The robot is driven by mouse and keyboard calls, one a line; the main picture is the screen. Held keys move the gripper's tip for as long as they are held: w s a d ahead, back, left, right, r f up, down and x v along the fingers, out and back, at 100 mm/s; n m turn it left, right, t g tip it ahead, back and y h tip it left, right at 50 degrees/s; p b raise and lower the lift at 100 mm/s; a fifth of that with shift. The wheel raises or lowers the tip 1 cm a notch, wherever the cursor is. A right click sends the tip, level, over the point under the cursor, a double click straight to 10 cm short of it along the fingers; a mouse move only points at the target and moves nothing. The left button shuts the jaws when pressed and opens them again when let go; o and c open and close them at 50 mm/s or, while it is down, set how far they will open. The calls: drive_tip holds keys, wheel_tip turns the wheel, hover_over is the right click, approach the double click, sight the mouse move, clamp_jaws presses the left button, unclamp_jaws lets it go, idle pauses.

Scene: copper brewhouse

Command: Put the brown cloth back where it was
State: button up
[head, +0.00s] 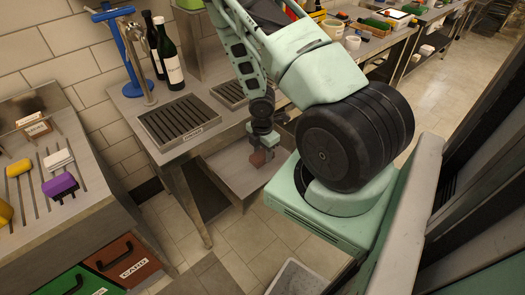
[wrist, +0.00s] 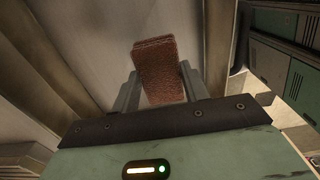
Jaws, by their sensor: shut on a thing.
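The brown cloth (wrist: 158,72) is a small folded, rough-textured block, held between the two fingers of my gripper (wrist: 160,88) in the wrist view. In the head view my gripper (head: 263,141) points down with the cloth (head: 258,158) at its tip. It is over an open grey drawer or low shelf (head: 228,182) below the counter. A pale flat surface (wrist: 105,45) lies behind the cloth in the wrist view. I cannot tell whether the cloth touches it.
The counter (head: 130,103) above the drawer holds slotted drip trays (head: 181,122), dark bottles (head: 171,62) and a blue tap stand (head: 128,45). A left bench (head: 95,190) carries sponges and a purple block (head: 60,186). The floor (head: 235,262) in front has free room.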

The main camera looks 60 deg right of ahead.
drive_tip(key=shift+f+b, duration=2.65)
drive_tip(key=shift+f, duration=0.95)
drive_tip(key=shift+f+b, duration=0.3)
drive_tip(key=shift+f, duration=0.15)
drive_tip(key=o, duration=0.9)
drive_tip(key=shift+o, duration=0.2)
drive_tip(key=o, duration=0.5)
drive_tip(key=shift+r, duration=0.1)
wheel_tip(320, 180, up, 8)
drive_tip(key=p, duration=0.7)
